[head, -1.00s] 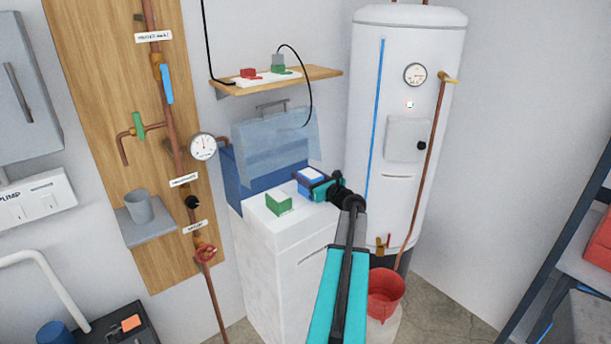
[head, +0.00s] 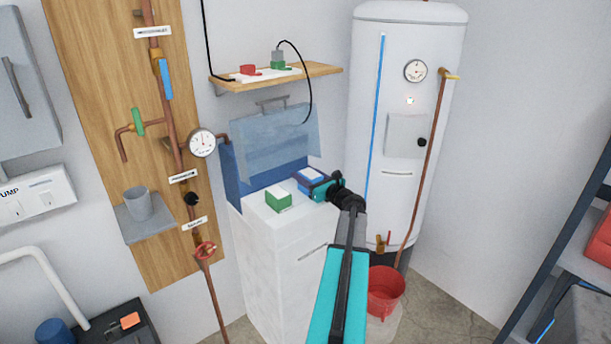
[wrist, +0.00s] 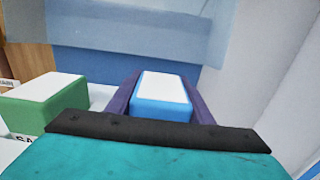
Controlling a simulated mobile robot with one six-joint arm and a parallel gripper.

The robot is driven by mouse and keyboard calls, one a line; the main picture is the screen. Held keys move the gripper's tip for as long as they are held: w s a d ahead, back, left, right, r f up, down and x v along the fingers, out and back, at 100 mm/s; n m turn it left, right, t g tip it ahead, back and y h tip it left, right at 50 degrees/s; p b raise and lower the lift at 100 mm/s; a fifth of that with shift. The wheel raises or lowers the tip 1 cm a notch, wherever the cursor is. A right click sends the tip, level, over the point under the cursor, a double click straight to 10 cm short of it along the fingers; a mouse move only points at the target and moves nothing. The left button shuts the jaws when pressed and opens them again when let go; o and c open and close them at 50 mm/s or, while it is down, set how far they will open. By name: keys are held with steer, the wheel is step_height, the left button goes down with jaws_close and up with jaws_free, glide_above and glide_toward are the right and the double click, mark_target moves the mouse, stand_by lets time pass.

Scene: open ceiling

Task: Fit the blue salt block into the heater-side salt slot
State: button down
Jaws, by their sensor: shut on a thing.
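The blue salt block (head: 310,174), blue with a white top, is at the right side of the white cabinet's top (head: 258,212). My gripper (head: 318,186) reaches it from the right and is shut on it. In the wrist view the blue block (wrist: 162,96) sits between my two dark purple fingers (wrist: 160,100). A green block with a white top (head: 279,199) stands to its left, apart from it. The block's underside is hidden, so I cannot tell whether it sits in a slot. A label by the green block is partly hidden by my gripper.
A blue panel and a translucent raised lid (head: 275,140) stand behind the blocks. The white heater tank (head: 405,110) is to the right, with a red bucket (head: 387,293) below. A shelf (head: 290,78) with red and green pieces hangs above. Copper pipes and a gauge are left.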

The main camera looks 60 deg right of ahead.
steer(key=shift+f+b, duration=0.3)
stand_by(0.4)
steer(key=c, duration=0.8)
jaws_free()
steer(key=shift+s+r+p, duration=0.1)
steer(key=shift+r+p, duration=2.75)
steer(key=shift+r, duration=1.55)
steer(key=shift+r, duration=0.15)
